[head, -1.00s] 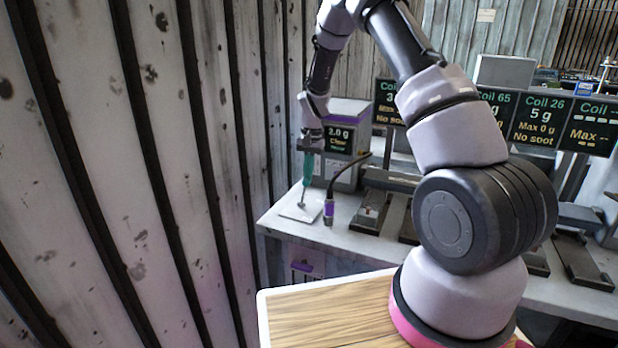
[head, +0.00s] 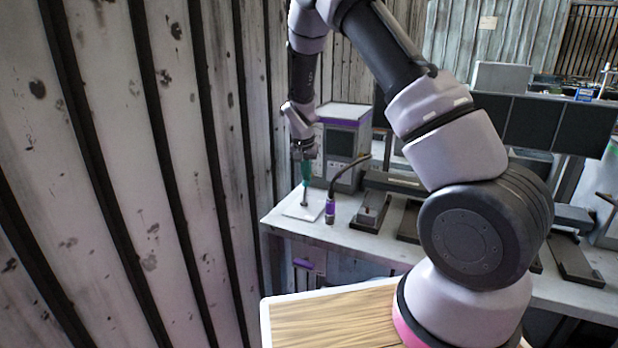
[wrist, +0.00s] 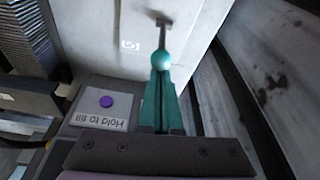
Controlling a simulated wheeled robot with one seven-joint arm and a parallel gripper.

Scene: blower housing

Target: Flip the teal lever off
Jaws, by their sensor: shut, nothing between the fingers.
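The teal lever (wrist: 161,60) shows in the wrist view as a round teal knob on a thin metal stem, rising from a pale plate. In the head view the lever (head: 305,187) stands nearly upright on a white plate at the bench's left end. My gripper (wrist: 161,74) has slim, tapered, teal-looking fingers, closed together, with tips right at the knob. I cannot tell whether they touch it. In the head view my gripper (head: 305,166) points down onto the lever from above, and the similar colours blend there.
A purple button (wrist: 106,101) on a labelled grey box is beside the lever. A black curved cable or arm with a purple base (head: 329,210) stands just right of the plate. A grey cabinet (head: 343,140) is behind. The ribbed wall (head: 150,150) is close on the left. Dark display panels (head: 530,125) line the back.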

